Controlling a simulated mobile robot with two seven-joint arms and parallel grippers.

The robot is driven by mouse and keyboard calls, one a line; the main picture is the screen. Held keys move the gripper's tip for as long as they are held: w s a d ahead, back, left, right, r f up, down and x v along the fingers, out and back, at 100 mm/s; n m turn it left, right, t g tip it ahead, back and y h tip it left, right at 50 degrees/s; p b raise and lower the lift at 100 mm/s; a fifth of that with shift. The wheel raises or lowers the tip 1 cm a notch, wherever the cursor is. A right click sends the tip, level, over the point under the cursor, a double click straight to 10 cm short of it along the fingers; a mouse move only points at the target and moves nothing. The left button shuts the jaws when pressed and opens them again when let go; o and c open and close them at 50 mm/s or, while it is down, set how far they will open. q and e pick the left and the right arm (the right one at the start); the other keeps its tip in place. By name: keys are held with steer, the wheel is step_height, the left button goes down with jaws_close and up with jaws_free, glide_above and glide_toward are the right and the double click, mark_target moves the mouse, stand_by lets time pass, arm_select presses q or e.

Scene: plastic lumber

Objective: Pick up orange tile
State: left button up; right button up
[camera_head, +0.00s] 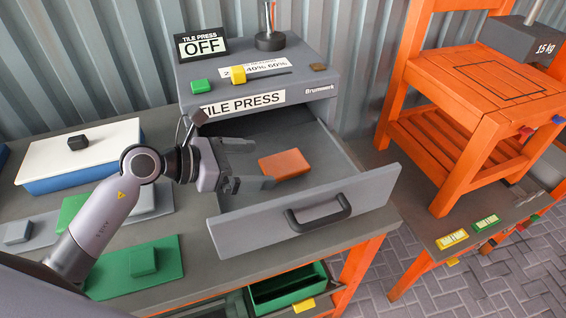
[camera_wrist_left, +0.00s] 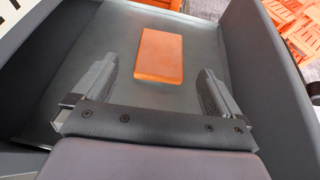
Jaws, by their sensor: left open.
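The orange tile (camera_head: 284,164) lies flat in the open grey drawer (camera_head: 305,219) of the tile press (camera_head: 249,84). My left gripper (camera_head: 256,164) reaches into the drawer from the left. Its two fingers are spread wide with nothing between them, and it also shows in the left wrist view (camera_wrist_left: 157,75). The tile appears just ahead of the fingers and apart from them. My right gripper is in neither view.
The drawer walls and its front with a black handle (camera_head: 319,213) surround the tile. Green tiles (camera_head: 143,262) and a blue box with a white lid (camera_head: 80,160) are on the bench at left. An orange wooden stool (camera_head: 480,93) stands at right.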

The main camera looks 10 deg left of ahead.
mark_target(285, 163)
arm_select(q)
steer(key=shift+b+x, duration=0.4)
steer(key=shift+x, duration=1.95)
steer(key=shift+d+r, duration=0.1)
steer(key=shift+c, duration=0.3)
steer(key=c, duration=1)
steer(key=shift+r, duration=0.1)
